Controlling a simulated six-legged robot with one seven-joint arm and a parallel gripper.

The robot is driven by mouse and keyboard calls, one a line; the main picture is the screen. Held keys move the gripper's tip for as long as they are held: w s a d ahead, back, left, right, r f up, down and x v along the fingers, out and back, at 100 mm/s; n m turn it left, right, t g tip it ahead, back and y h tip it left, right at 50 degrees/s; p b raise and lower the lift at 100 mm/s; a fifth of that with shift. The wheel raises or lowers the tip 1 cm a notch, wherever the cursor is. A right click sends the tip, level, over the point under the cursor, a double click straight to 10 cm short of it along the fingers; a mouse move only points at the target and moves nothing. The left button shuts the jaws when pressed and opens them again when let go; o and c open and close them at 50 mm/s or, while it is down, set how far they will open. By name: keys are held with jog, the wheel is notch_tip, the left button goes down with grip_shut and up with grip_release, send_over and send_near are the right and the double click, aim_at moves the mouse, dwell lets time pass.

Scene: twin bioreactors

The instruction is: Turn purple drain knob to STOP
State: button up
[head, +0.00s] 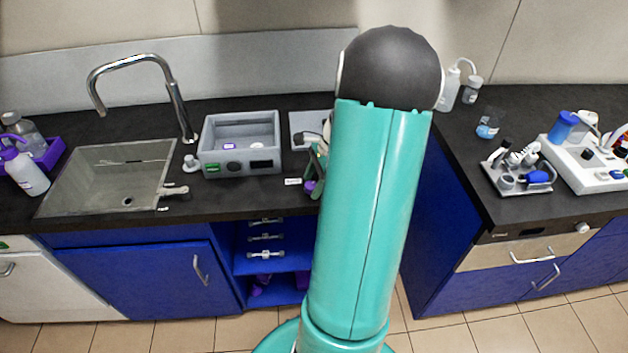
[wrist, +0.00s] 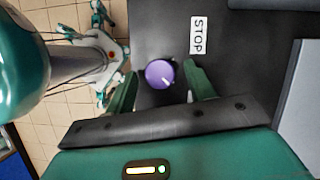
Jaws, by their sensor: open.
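The purple drain knob (wrist: 160,74) sits on the dark counter in the wrist view, with a pale pointer mark on its face. The mark points toward the lower right of that picture. A white STOP label (wrist: 198,36) lies on the counter to the upper right of the knob. My gripper (wrist: 157,82) is open, with its green fingers on either side of the knob; I cannot tell whether they touch it. In the head view the knob (head: 310,187) shows small beside my arm, and the white label (head: 292,181) is left of it. My arm hides much of the gripper there.
A grey box-shaped device (head: 240,145) stands left of the knob on the counter. Farther left is the sink (head: 75,180) with a tall curved faucet (head: 170,85). The counter's front edge is close to the knob. A second counter with labware lies to the right.

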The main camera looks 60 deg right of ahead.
jog(key=c, duration=1)
jog(key=n, duration=0.2)
jog(key=n+g, duration=0.1)
jog(key=n, duration=0.1)
jog(key=shift+w+g+y, duration=0.2)
jog(key=shift+g+y, duration=0.1)
jog(key=n+g, duration=0.1)
jog(key=n, duration=0.4)
jog(key=shift+w+g, duration=0.15)
jog(key=shift+g, duration=0.25)
jog(key=n, duration=0.2)
jog(key=n+g, duration=0.1)
jog(key=n, duration=0.1)
jog(key=shift+w+g, duration=0.15)
jog(key=shift+g, duration=0.15)
jog(key=shift+w+a+n+g+h, duration=0.1)
jog(key=shift+n+g+h, duration=0.3)
jog(key=shift+n, duration=0.8)
jog(key=shift+n+g+h, duration=0.3)
jog(key=shift+n+h, duration=0.1)
jog(key=shift+n, duration=0.8)
